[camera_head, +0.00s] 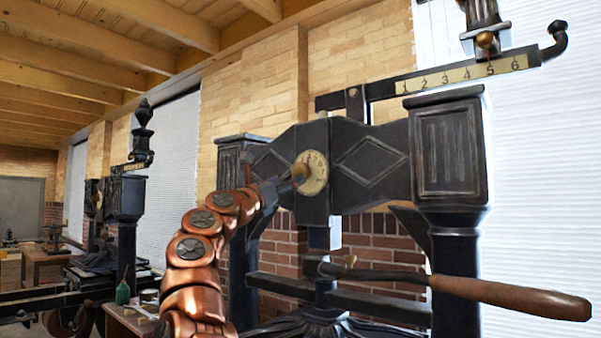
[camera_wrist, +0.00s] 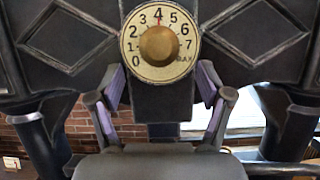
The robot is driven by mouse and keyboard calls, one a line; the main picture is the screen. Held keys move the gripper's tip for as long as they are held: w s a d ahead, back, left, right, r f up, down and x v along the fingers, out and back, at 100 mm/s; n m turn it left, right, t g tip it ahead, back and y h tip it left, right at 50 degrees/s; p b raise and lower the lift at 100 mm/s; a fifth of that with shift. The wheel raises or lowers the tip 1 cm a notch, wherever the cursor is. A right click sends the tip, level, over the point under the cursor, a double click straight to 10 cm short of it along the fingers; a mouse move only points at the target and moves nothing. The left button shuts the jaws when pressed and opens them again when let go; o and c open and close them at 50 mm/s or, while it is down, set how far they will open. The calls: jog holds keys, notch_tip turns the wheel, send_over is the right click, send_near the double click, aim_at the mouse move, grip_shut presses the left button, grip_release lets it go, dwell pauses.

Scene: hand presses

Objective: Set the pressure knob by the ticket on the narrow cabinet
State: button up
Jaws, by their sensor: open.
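The pressure dial (camera_wrist: 133,62) is cream with numbers from 0 to MAX around a round brass knob (camera_wrist: 158,45). A small red mark shows at the 4, at the top. In the head view the dial (camera_head: 317,174) sits on the dark press's crosspiece, with the brass knob (camera_head: 299,172) in front of it. My gripper (camera_wrist: 161,82) is open and empty, its two fingers spread below and to either side of the knob, apart from it. In the head view my gripper (camera_head: 275,188) is just left of the dial. I cannot make out the ticket or the narrow cabinet.
A long lever with a wooden handle (camera_head: 512,297) juts right below the dial. A numbered beam (camera_head: 465,73) with a sliding weight (camera_head: 485,30) runs above. Thick dark press columns (camera_head: 455,240) flank the crosspiece. A second press (camera_head: 125,200) stands at the left back.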

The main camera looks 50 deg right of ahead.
aim_at(297, 173)
jog(key=p+x, duration=0.3)
jog(key=x, duration=0.1)
jog(key=shift+d+r, duration=0.2)
jog(key=shift+r, duration=0.1)
jog(key=shift+p+x, duration=0.9)
jog(key=shift+x, duration=0.2)
jog(key=shift+d+f, duration=0.1)
jog(key=shift+f, duration=0.1)
jog(key=c, duration=1.2)
